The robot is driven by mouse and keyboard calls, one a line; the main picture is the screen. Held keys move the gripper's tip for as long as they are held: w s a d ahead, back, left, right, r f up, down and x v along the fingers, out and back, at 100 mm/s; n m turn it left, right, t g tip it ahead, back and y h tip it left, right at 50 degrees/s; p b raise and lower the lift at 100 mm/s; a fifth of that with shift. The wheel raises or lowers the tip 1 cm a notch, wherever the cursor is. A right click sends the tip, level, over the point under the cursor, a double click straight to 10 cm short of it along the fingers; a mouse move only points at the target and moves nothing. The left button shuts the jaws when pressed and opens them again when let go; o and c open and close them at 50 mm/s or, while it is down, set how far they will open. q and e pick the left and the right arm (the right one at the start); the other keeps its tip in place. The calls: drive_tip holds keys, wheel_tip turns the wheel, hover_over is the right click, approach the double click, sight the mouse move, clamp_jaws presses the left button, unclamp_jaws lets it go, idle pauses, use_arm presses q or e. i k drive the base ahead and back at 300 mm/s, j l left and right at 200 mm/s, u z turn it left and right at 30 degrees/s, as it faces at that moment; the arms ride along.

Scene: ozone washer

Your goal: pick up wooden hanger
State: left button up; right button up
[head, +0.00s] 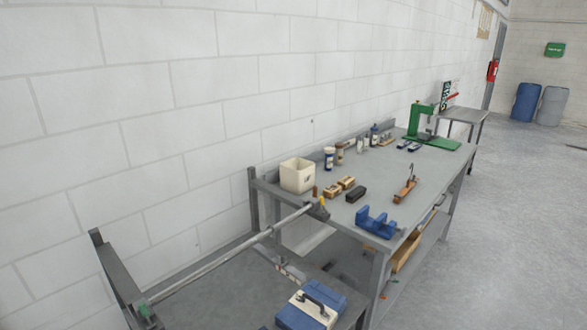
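A brown wooden piece with a thin dark hook rising from it, which looks like the wooden hanger (405,190), lies on the grey workbench (435,180), right of the middle of the head view. It sits behind and to the right of a blue vise-like block. Its far side is hard to make out at this size. Neither of my grippers shows in the head view, so nothing is seen touching the hanger.
Near the hanger are the blue block (376,222), a dark block (356,193), small wooden brushes (339,187) and a cream bin (297,175). A green press (423,125) stands at the far end. A long metal bar (230,256) crosses the lower left. Open floor lies right.

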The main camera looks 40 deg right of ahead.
sight(398, 197)
drive_tip(key=z, duration=2.25)
drive_tip(key=i+l+u, duration=0.1)
drive_tip(key=u, duration=0.3)
drive_tip(key=i+l+u, duration=0.1)
drive_tip(key=u, duration=0.25)
drive_tip(key=l+u, duration=0.15)
drive_tip(key=u, duration=0.25)
drive_tip(key=i+l+u, duration=0.1)
drive_tip(key=u, duration=0.25)
drive_tip(key=l+u, duration=0.3)
drive_tip(key=l, duration=0.25)
drive_tip(key=l+u, duration=0.25)
drive_tip(key=l, duration=0.3)
drive_tip(key=l+u, duration=0.2)
drive_tip(key=l, duration=0.9)
drive_tip(key=i+l, duration=0.1)
drive_tip(key=l, duration=1.85)
drive_tip(key=i, duration=0.05)
